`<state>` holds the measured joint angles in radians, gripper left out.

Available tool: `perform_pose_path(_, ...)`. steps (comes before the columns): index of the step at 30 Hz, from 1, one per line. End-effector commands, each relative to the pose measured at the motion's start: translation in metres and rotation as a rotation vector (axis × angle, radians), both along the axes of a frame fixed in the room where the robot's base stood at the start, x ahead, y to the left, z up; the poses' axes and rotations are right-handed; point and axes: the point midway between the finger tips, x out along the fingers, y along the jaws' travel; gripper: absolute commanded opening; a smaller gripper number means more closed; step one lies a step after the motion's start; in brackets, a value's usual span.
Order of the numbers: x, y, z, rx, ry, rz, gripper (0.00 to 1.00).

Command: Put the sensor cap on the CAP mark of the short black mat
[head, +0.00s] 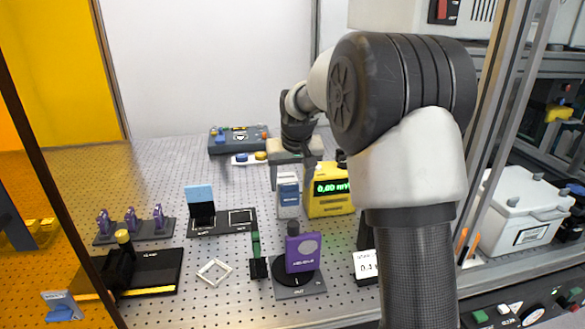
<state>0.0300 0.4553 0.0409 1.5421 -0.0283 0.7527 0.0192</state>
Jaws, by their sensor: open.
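The short black mat (222,231) lies left of centre on the perforated bench, with white outlined marks on its right part; their lettering is too small to read. A black block with a light blue top (199,194) stands on the mat's left part. I cannot tell for sure which object is the sensor cap. My gripper (292,174) is open, pointing down above and behind a small white-and-blue box (288,198), right of the mat. Nothing is clearly seen between the fingers, and whether they touch the box is unclear.
A yellow meter (330,198) stands right of the box. A purple device (302,250) stands in front on a round base. Purple pieces (131,220) stand in a rack at left. A white square frame (214,272) lies in front of the mat.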

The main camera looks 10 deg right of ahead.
Motion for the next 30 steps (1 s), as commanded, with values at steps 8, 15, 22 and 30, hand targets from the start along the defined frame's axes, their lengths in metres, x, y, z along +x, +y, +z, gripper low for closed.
perform_pose_path(8, 0.015, 0.0, -0.036, 0.0, 0.001, 0.0, 0.62)
perform_pose_path(15, 0.018, 0.0, -0.043, 0.0, -0.001, 0.0, 0.62)
perform_pose_path(22, 0.018, 0.0, -0.042, 0.0, -0.001, -0.001, 0.54)
perform_pose_path(30, 0.018, 0.0, -0.042, 0.0, -0.001, -0.001, 0.19)
